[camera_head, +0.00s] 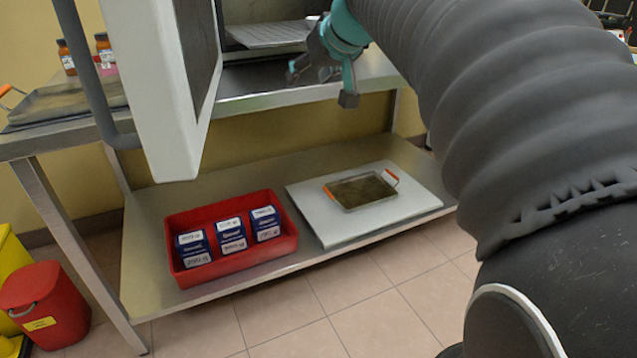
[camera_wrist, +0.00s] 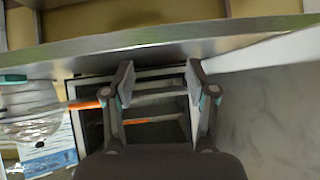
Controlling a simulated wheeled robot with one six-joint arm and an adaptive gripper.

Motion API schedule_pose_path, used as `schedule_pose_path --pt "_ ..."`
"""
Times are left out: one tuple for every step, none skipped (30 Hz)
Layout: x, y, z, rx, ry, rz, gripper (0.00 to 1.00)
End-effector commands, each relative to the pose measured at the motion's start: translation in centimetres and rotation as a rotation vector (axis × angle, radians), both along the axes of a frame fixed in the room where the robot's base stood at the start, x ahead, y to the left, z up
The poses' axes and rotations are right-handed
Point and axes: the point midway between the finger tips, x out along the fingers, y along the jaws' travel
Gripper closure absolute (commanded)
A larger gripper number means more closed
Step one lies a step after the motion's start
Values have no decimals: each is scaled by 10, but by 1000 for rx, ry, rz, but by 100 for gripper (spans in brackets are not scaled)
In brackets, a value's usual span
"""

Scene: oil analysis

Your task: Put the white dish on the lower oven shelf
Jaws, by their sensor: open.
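My gripper (camera_head: 320,86) is open and empty in front of the oven, above the front edge of the steel table. In the wrist view its two fingers (camera_wrist: 159,82) are apart with nothing held between them. The oven door (camera_head: 168,110) stands open at the left, with a white frame and dark pane. A metal oven shelf (camera_head: 268,36) shows inside the oven; I cannot tell whether it is the lower one. I cannot make out the white dish for certain. A clear, pale bowl (camera_wrist: 32,126) is at the left of the wrist view.
Below the steel tabletop (camera_head: 290,92), a red bin (camera_head: 282,250) holds several blue boxes. Beside it, a tray with orange handles (camera_head: 360,190) lies on a white board (camera_head: 335,230). Another metal tray (camera_head: 65,103) and brown bottles (camera_head: 104,50) are at left.

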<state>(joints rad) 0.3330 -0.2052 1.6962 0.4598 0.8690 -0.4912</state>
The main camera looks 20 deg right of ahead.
Motion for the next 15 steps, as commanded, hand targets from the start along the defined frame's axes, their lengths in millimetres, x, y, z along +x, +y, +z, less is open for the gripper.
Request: schedule_pose_path --pt "-26 21 -20 1 42 7 43" --pt "-40 30 -32 0 68 7 43" --pt "-58 41 -49 -1 103 6 43" --pt "-73 48 -62 -3 128 5 43" --pt "-88 55 -76 -6 153 4 43" --pt "-107 63 -94 -12 185 3 43" --pt "-122 69 -107 -17 208 0 43" --pt "-137 73 -121 -22 230 -1 43" --pt "-156 79 -139 -32 258 -3 43" --pt "-169 82 -152 -38 277 -6 43" --pt "-181 84 -164 -46 295 -8 43" --pt "-197 86 -179 -55 316 -11 43" --pt "-207 87 -190 -63 330 -13 43" --pt "-216 88 -200 -68 342 -16 43" --pt "-226 89 -211 -77 356 -18 43"
